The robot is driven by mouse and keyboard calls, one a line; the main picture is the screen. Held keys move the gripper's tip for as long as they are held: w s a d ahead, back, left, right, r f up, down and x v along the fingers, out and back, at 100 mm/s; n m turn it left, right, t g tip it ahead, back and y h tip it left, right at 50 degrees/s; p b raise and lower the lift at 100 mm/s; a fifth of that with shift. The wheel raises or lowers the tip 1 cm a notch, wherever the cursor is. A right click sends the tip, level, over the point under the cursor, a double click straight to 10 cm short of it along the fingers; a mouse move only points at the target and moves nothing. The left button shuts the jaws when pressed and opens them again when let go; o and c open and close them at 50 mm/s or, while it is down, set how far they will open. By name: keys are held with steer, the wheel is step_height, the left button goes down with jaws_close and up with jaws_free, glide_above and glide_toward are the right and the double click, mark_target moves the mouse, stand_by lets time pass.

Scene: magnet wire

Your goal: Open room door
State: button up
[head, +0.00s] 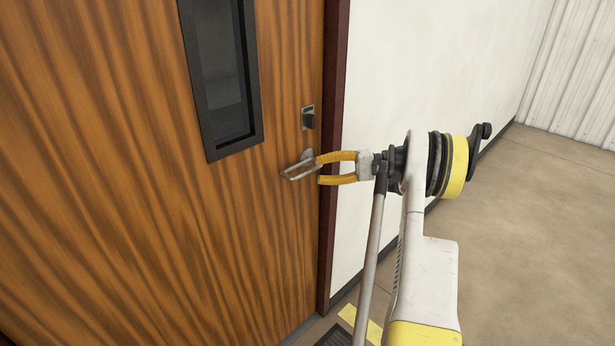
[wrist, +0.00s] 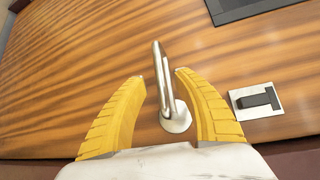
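The wooden room door (head: 180,210) fills the left of the head view and looks shut in its dark red frame (head: 332,150). Its silver lever handle (head: 298,170) sticks out near the right edge. My gripper (head: 319,171), with yellow fingers, reaches the handle from the right. In the wrist view the handle (wrist: 160,80) stands between the two open fingers (wrist: 160,76), with a gap on the left and the right fingertip close beside it. I cannot tell whether that fingertip touches it.
A dark lock (head: 308,118) sits above the handle, and a narrow dark-framed window (head: 225,80) is set in the door. A white wall (head: 420,60) runs right of the frame. A dark mat (head: 335,337) lies at the threshold. The concrete floor (head: 530,230) at right is clear.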

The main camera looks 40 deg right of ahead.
mark_target(312, 171)
steer(key=b+x, duration=0.1)
steer(key=x, duration=0.3)
jaws_close()
